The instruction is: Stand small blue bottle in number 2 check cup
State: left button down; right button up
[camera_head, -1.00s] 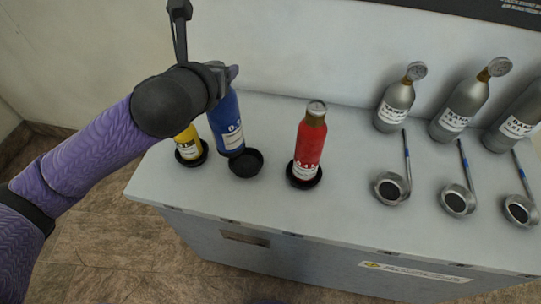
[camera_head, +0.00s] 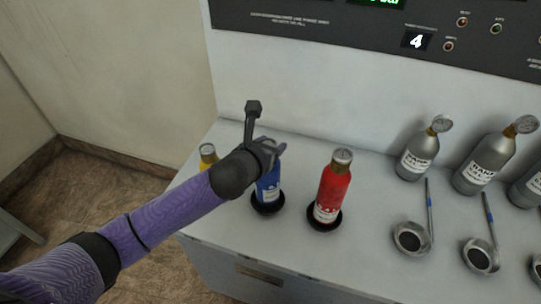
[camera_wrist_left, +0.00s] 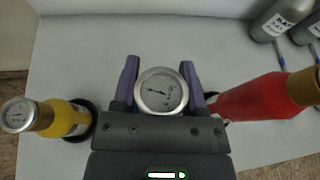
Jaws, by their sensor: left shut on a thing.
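The small blue bottle (camera_head: 268,188) is upright in my left gripper (camera_head: 272,150), whose arm comes in from the left and hides its top. Its lower end is in or just over a black round cup (camera_head: 268,207); I cannot tell whether it rests on the bottom. In the left wrist view, the purple fingers of my left gripper (camera_wrist_left: 160,72) stand on both sides of a round gauge (camera_wrist_left: 162,91) on the bottle's top. No number is readable on the cup. My right gripper is not in view.
A yellow bottle (camera_head: 208,156) stands close on the left, partly behind my arm. A red bottle (camera_head: 332,188) stands in a black cup on the right. Silver bottles (camera_head: 417,158) and metal cups with upright rods (camera_head: 412,238) fill the right side. A panel wall rises behind.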

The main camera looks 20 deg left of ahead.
pick_arm(q)
jog(key=shift+f, duration=0.8)
jog(key=shift+f, duration=0.15)
jog(key=shift+c, duration=0.7)
grip_release()
jog(key=shift+r, duration=0.2)
jog(key=p+v, duration=0.2)
jog(key=v, duration=1)
jog(key=shift+p, duration=0.35)
jog(key=shift+d+f, duration=0.1)
